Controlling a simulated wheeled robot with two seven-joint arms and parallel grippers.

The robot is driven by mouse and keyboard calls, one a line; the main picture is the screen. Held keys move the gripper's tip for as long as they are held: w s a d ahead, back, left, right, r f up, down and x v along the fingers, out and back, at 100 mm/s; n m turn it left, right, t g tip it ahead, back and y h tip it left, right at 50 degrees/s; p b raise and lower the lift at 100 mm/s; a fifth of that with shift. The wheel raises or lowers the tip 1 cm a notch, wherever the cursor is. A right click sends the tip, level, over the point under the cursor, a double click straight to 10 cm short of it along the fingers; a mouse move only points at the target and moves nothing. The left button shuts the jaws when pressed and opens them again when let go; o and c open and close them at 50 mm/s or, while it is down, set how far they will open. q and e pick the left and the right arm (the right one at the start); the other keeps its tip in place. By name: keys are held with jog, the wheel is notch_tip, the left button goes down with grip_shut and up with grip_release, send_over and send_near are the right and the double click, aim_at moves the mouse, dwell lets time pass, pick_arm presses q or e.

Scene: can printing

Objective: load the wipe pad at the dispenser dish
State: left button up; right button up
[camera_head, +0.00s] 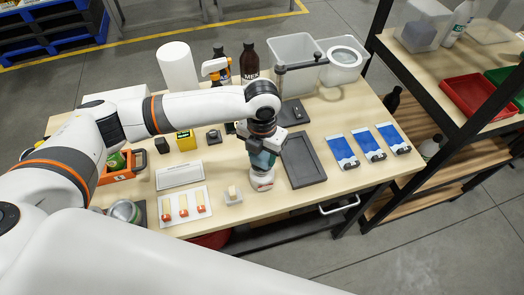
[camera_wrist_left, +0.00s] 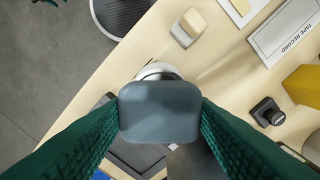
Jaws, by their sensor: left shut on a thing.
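My left gripper (camera_head: 262,150) points down over the front middle of the table. In the left wrist view its green fingers (camera_wrist_left: 160,115) are shut on a grey-blue block-shaped wipe pad (camera_wrist_left: 160,108). Directly below the gripper stands the white dispenser (camera_head: 262,181) with a red mark on its side. In the left wrist view, part of its round pale dish (camera_wrist_left: 157,71) shows past the pad's edge. The pad hides the rest, so I cannot tell whether the pad touches the dish. My right gripper is not in view.
A dark flat tray (camera_head: 304,160) lies close right of the dispenser. A small white holder with a cream block (camera_head: 233,195) stands close left. Blue-and-white packets (camera_head: 368,146) lie further right. Bottles (camera_head: 249,62) and a clear bin (camera_head: 295,55) stand behind.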

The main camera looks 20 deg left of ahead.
aim_at(262, 155)
pick_arm(q)
jog(key=shift+r+p, duration=1.65)
jog(key=shift+r, duration=1.35)
jog(key=shift+f, duration=0.1)
